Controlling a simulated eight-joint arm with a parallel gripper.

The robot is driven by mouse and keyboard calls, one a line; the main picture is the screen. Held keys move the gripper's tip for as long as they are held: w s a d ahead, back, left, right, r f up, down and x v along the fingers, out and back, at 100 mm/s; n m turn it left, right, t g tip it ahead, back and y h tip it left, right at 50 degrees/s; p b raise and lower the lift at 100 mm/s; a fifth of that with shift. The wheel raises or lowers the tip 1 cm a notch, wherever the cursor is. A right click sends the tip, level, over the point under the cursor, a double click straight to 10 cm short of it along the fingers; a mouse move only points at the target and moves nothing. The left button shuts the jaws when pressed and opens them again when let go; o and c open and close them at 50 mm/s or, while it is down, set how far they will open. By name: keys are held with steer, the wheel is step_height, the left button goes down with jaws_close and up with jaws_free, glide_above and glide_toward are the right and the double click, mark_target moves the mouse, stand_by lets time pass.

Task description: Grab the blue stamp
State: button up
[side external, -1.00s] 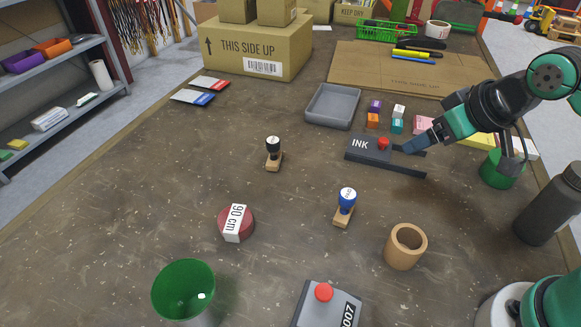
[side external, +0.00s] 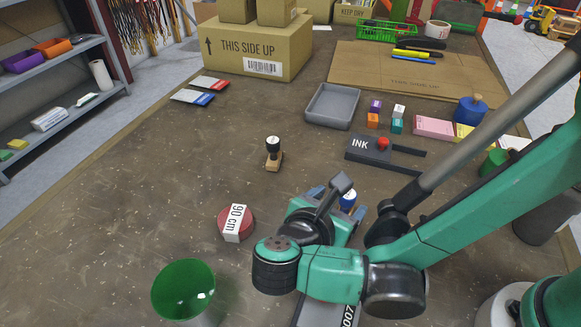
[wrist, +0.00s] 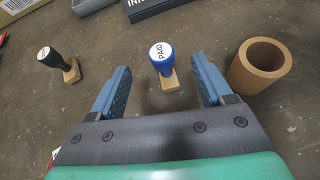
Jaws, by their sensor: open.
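The blue stamp (wrist: 163,66) has a white round top marked PAID and a wooden base. It stands upright on the table between and just ahead of the fingers in the wrist view. In the side view only the top part of it (side external: 348,198) shows behind my gripper (side external: 335,205); its base is mostly hidden. My gripper (wrist: 160,85) is open, with one blue finger on each side of the stamp and a gap to each. A black stamp (wrist: 53,60) on a wooden base stands to the left, also seen in the side view (side external: 273,151).
A tan ring-shaped cup (wrist: 261,66) stands close to the right finger. An INK pad (side external: 370,150) and a grey tray (side external: 333,107) lie farther back.

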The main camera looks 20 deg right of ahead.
mark_target(345, 200)
steer(key=shift+s+a+f, duration=0.1)
steer(key=shift+s+f, duration=0.05)
steer(key=shift+f, duration=0.05)
steer(key=shift+d+f, duration=0.15)
steer(key=shift+d, duration=0.1)
steer(key=x, duration=0.5)
steer(key=shift+a, duration=0.1)
steer(key=shift+c, duration=0.2)
jaws_close()
